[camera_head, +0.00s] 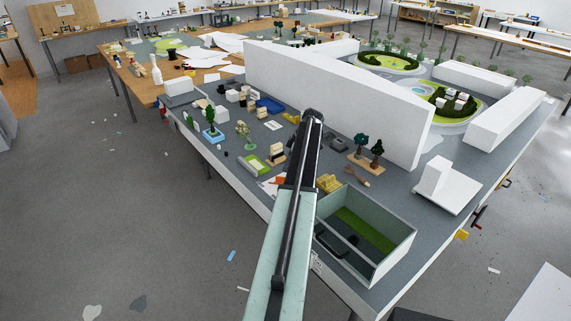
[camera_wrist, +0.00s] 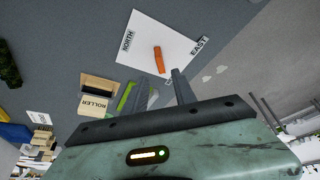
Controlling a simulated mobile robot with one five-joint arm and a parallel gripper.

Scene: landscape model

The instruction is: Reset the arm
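My arm reaches from the bottom centre of the head view out over the model table (camera_head: 235,170). Its far end, where my gripper is, hides the table just behind it, and the fingers cannot be made out there. In the wrist view my gripper (camera_wrist: 160,80) shows two grey fingers with a gap between them; nothing is held. Past the fingertips lies a white card (camera_wrist: 175,35) marked NORTH and EAST, with an orange piece (camera_wrist: 158,59) on it. The fingers appear apart from the card.
A green-floored open box (camera_head: 400,238) stands right of my arm. A long white block (camera_head: 335,98) rises beyond. Small model trees (camera_head: 376,152) and blocks crowd the tabletop. Open floor lies left of the table.

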